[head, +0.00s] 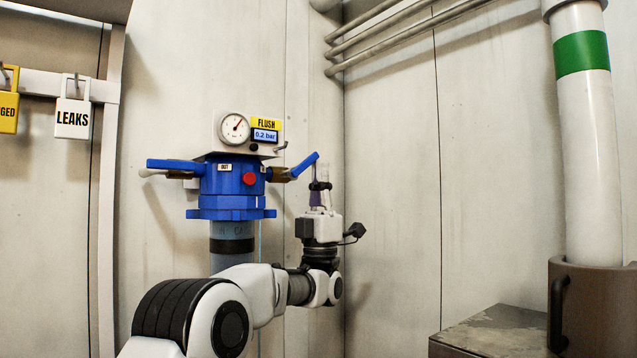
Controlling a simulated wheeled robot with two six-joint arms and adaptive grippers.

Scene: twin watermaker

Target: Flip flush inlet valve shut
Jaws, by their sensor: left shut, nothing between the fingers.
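The blue flush filter head (233,185) stands on a grey pipe, with a gauge, a "FLUSH" tag and a small display reading 0.2 bar above it. A blue lever handle (305,164) on its right side tilts up to the right. A second blue lever (172,164) on its left side lies about level. My right gripper is not in view.
A red knob (249,179) sits on the head's front. Yellow and white tags, one reading "LEAKS" (73,118), hang on a rail at left. A metal box (490,332) and a white pipe (590,140) in a brown holder (600,310) stand at right. The wall between is clear.

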